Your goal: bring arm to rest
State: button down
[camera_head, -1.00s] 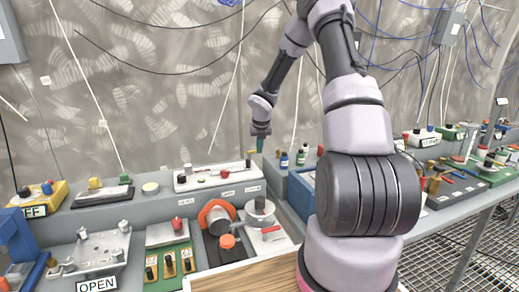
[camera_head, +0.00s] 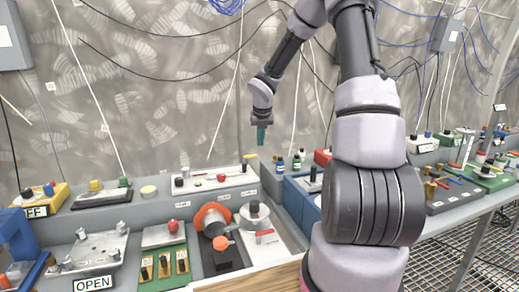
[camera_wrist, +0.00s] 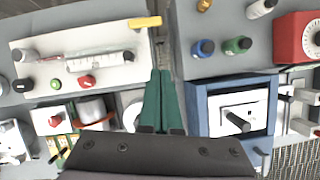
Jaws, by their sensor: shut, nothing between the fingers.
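My gripper (camera_head: 261,135) hangs from my raised arm, pointing down above the back of the panel bench, apart from everything below. Its two green fingers are together and empty; they also show in the wrist view (camera_wrist: 162,101). My arm rises at the right of centre in the head view and hides part of the bench behind it.
A white panel (camera_head: 215,179) with small knobs lies left below my gripper. An orange ring valve (camera_head: 213,215) is in front of it. A blue-framed box (camera_head: 298,190) and small bottles (camera_head: 280,166) stand to the right. Cables hang along the grey wall (camera_head: 160,100).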

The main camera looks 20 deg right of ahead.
jog(key=shift+s+r, duration=0.25)
jog(key=shift+r, duration=0.3)
jog(key=shift+r, duration=0.1)
jog(key=s+a+r+m+h, duration=0.1)
jog(key=s+a+r+m, duration=0.1)
jog(key=s+r+m, duration=1.65)
jog(key=s+a+r+m+t+y, duration=0.1)
jog(key=s+a+m+y, duration=0.1)
jog(key=s+m, duration=0.5)
jog(key=s+a+r+m+t+y, duration=0.2)
jog(key=s+m, duration=0.6)
jog(key=m, duration=0.4)
jog(key=shift+a, duration=0.7)
